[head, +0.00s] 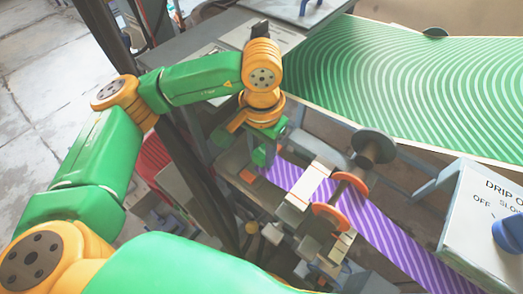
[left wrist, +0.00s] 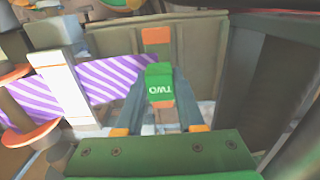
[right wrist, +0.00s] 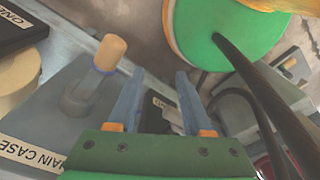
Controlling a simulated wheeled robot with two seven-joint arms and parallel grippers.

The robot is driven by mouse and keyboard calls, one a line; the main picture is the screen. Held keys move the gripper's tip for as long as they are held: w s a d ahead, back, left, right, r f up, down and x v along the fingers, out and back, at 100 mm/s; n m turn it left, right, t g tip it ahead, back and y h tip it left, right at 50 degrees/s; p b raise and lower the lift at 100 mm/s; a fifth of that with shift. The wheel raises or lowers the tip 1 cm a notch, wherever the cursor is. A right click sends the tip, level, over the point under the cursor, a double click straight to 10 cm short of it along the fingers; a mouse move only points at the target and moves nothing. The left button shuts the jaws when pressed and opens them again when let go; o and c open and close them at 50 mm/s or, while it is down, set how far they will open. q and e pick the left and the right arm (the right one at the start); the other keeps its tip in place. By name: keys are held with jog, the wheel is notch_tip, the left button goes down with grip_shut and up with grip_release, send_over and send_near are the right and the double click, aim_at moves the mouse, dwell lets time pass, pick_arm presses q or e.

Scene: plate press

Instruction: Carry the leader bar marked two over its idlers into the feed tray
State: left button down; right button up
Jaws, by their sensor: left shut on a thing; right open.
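The leader bar's green end block marked TWO (left wrist: 159,85) is between the fingers of my left gripper (left wrist: 160,76), which is shut on it. A purple and white striped web (left wrist: 105,75) runs left from the bar, past a pale roller (left wrist: 55,65) and orange-rimmed rollers. In the head view the striped web (head: 385,230) passes the pale roller (head: 311,185) and the orange-rimmed roller (head: 330,219). A grey-beige panel with an orange patch (left wrist: 156,38) stands beyond the bar; I cannot tell whether it is the feed tray. My right gripper (right wrist: 160,73) is open and empty.
A large green striped sheet (head: 420,85) lies at upper right. A panel with a blue knob (head: 508,232) stands at right. In the right wrist view, a tan-capped peg (right wrist: 110,52) stands left of my fingers, and black cables (right wrist: 250,85) hang at right.

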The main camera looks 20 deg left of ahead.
pick_arm(q)
jog(key=shift+c, duration=2.2)
grip_release()
jog(key=shift+r, duration=0.35)
notch_tip(320, 180, up, 3)
jog(key=shift+s+f, duration=0.1)
jog(key=shift+s, duration=0.05)
jog(key=s+d+r+b, duration=0.2)
jog(key=s+d+r, duration=0.2)
jog(key=s+r, duration=0.5)
jog(key=s, duration=0.4)
jog(key=shift+r, duration=0.25)
